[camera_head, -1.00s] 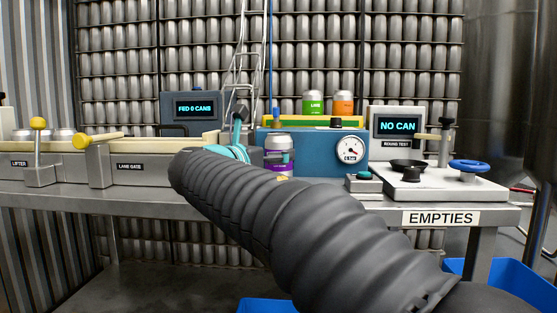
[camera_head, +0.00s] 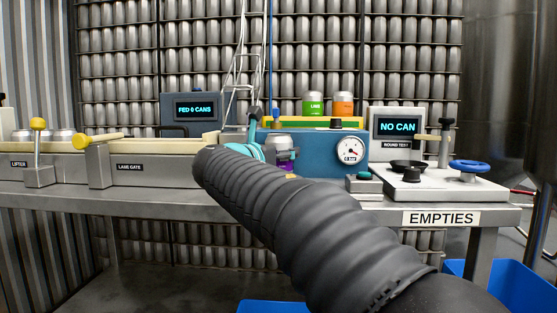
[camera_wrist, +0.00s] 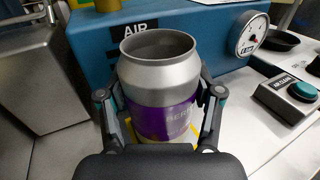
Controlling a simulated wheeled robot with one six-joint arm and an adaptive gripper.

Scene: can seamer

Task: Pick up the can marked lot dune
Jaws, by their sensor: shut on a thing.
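An open-topped silver can with a purple band (camera_wrist: 165,118) stands upright between the fingers of my gripper (camera_wrist: 161,98) in the wrist view. My gripper is shut on it, with one finger on each side. The band carries letters that look like "KER"; I cannot read a lot mark. In the head view the can (camera_head: 280,144) shows in front of the blue air unit (camera_head: 318,145), partly hidden by my gripper (camera_head: 262,152) and arm. Its base is hidden, so I cannot tell whether it touches the bench.
A green can (camera_head: 313,104) and an orange can (camera_head: 343,104) stand on the blue unit. At right is the round test station (camera_head: 440,190) reading "NO CAN". At left is the lane gate (camera_head: 150,177), with several cans behind it. Blue bins (camera_head: 530,285) are below.

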